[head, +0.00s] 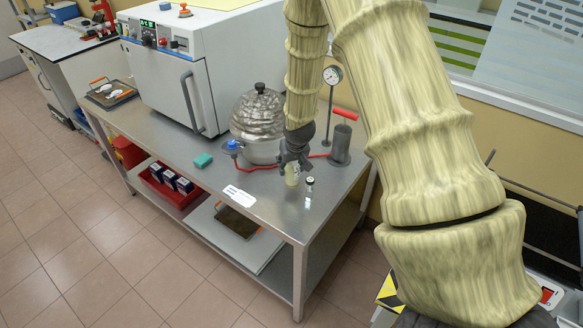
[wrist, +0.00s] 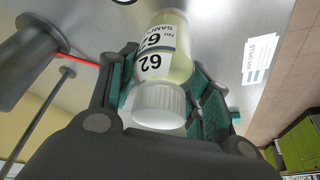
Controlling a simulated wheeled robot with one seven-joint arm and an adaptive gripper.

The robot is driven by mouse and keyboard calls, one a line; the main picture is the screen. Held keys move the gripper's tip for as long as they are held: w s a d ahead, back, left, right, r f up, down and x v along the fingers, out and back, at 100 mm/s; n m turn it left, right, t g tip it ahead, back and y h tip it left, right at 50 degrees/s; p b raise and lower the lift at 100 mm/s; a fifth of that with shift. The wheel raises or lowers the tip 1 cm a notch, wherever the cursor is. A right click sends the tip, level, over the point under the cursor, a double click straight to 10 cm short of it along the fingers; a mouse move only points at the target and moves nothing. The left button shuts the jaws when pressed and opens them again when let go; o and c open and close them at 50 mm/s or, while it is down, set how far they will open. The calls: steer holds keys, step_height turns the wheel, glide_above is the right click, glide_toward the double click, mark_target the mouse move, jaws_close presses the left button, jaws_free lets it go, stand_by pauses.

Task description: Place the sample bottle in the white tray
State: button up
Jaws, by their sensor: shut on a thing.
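My gripper (head: 293,160) points down over the front right part of the steel table. It is shut on the sample bottle (head: 291,177), which is pale yellow and hangs below the fingers; I cannot tell if it touches the tabletop. In the wrist view the teal-padded fingers of my gripper (wrist: 163,85) are on both sides of the bottle (wrist: 155,62), with its white cap (wrist: 158,106) toward the camera and "62" on its label. A flat whitish tray-like surface (head: 262,253) lies on the lower shelf, partly hidden by the tabletop; I cannot tell if it is the white tray.
A white label card (head: 238,193) lies left on the steel table (head: 270,208). Behind are a domed metal pot (head: 258,115), a pump (head: 341,143), a gauge (head: 332,75) and a red hose. A red bin (head: 157,184) is on the shelf.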

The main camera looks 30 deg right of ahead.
mark_target(291, 171)
steer(key=shift+w+d+f, duration=0.15)
steer(key=shift+d, duration=0.05)
steer(key=shift+f+p, duration=0.55)
steer(key=shift+p, duration=0.05)
steer(key=shift+f+p, duration=0.4)
steer(key=shift+f, duration=0.65)
steer(key=shift+f, duration=0.15)
steer(key=o, duration=1.1)
